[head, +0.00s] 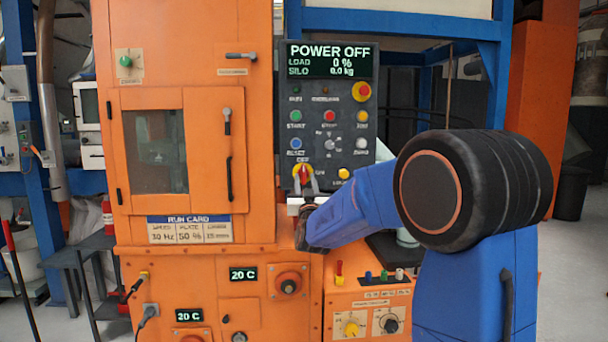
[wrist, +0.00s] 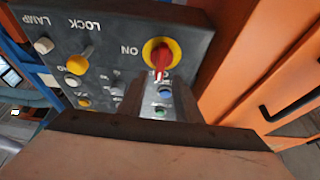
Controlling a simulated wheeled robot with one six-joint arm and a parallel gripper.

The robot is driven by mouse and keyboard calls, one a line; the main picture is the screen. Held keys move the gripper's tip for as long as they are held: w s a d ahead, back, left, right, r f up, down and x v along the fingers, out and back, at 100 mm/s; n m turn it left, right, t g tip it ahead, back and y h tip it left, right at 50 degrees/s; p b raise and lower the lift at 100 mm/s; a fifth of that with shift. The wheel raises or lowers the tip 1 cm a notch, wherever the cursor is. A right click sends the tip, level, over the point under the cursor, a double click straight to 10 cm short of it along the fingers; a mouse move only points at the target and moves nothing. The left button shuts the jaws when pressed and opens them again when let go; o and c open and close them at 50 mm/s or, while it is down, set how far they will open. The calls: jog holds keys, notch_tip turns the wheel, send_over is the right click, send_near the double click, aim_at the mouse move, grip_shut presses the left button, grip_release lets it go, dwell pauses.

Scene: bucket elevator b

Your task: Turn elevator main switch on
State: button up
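The control panel (head: 332,120) is dark grey, and its screen (head: 328,60) reads POWER OFF. The main switch (head: 303,170) is a red handle on a yellow ring at the panel's lower left; it also shows in the wrist view (wrist: 161,55). Its handle points up at the OFF mark in the head view. The ON mark is to its right there. My gripper (head: 305,186) is in front of the switch. In the wrist view my gripper (wrist: 160,84) is open, with a finger on each side of the red handle's tip. I cannot tell whether they touch it.
Several coloured buttons sit above the switch, and a red stop button (head: 361,91) is at the upper right. A yellow knob (head: 343,173) is just right of the switch. The orange cabinet (head: 260,120) stands close on the left. A small lower console (head: 370,300) juts out below.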

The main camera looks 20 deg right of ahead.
aim_at(304, 171)
jog(key=shift+x, duration=2.55)
jog(key=shift+c, duration=0.3)
jog(key=c, duration=0.6)
